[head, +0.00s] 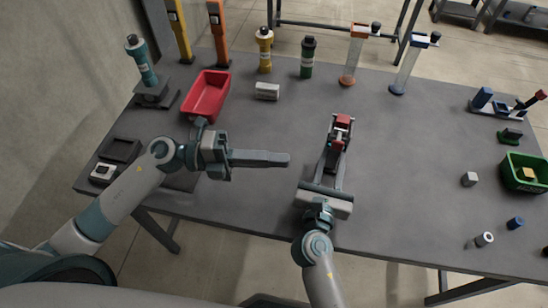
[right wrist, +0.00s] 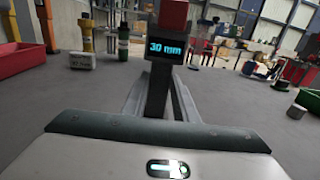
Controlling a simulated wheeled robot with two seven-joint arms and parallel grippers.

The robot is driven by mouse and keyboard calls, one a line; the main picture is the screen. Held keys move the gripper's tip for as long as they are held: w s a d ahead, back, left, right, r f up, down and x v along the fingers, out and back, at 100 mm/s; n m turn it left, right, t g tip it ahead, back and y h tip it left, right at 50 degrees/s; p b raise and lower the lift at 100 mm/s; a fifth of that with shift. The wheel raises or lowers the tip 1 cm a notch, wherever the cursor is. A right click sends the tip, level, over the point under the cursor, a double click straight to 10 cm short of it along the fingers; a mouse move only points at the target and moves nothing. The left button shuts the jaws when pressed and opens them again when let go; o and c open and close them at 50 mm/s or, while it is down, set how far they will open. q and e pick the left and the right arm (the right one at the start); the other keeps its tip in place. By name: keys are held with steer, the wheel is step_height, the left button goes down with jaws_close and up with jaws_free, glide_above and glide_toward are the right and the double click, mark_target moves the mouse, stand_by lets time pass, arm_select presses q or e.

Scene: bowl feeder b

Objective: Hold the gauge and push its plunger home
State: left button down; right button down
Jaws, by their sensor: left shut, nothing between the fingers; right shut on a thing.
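The gauge (head: 337,136) is dark with red parts and stands upright between the fingers of my right gripper (head: 334,158), which is shut on it. In the right wrist view the gauge (right wrist: 157,88) shows a lit display reading "30 mm". A red block (right wrist: 173,14) sits above the display, cut by the top edge; I cannot tell how far the plunger sticks out. My left gripper (head: 287,160) is shut and empty. Its fingers point right, over the table, to the left of the gauge and apart from it.
A red bin (head: 205,97) stands at the back left, with a light block (head: 267,91) beside it. Canisters (head: 264,50) and tall stands line the back edge. A green bin (head: 525,172) and small parts are at the right.

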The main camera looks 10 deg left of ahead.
steer(key=shift+f, duration=0.3)
steer(key=c, duration=1.3)
jaws_free()
steer(key=shift+c, duration=0.2)
steer(key=shift+w+r, duration=0.1)
steer(key=shift+w, duration=0.05)
steer(key=shift+r, duration=0.1)
steer(key=shift+s, duration=0.25)
steer(key=s, duration=0.7)
steer(key=s+a, duration=0.1)
steer(key=s, duration=0.3)
steer(key=shift+s, duration=0.3)
steer(key=shift+s, duration=0.1)
